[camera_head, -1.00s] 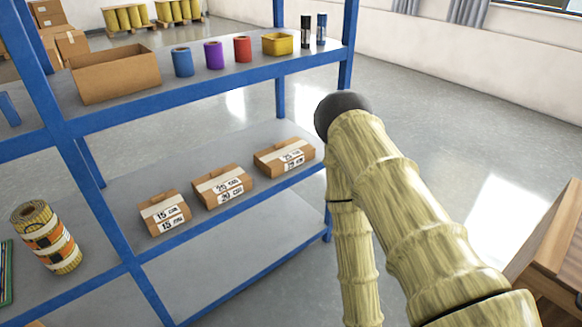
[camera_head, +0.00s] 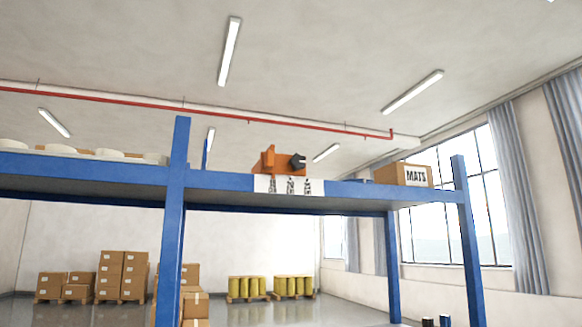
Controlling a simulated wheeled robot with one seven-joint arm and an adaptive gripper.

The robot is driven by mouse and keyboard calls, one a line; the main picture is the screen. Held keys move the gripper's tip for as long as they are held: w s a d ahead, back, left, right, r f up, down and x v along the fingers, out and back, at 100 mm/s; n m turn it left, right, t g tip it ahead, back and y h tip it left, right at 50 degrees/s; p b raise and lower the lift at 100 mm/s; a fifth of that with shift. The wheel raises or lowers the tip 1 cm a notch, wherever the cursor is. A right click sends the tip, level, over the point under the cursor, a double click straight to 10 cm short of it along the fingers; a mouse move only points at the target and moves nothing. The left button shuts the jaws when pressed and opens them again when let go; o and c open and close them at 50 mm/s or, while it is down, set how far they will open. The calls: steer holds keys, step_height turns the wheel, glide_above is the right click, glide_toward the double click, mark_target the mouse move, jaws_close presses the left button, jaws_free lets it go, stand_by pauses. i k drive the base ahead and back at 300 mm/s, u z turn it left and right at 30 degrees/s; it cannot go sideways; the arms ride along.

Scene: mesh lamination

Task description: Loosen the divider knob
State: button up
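An orange bracket-like piece (camera_head: 267,162) stands on the top shelf of the blue rack. A dark, knob-like part (camera_head: 298,161) is at its right side; I cannot tell for sure whether it is the divider knob. A white sheet with several dark figures (camera_head: 289,186) hangs over the shelf's front edge below it. My gripper and arm are not in view.
The blue rack (camera_head: 174,225) spans the view, its top shelf seen from below. A cardboard box marked MATS (camera_head: 404,175) sits at the shelf's right. White rolls (camera_head: 60,150) lie at the left. Stacked cartons (camera_head: 122,275) and yellow rolls (camera_head: 295,286) stand far behind.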

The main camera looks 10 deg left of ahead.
mark_target(297, 162)
steer(key=u, duration=1.55)
steer(key=k, duration=0.45)
steer(key=z, duration=0.8)
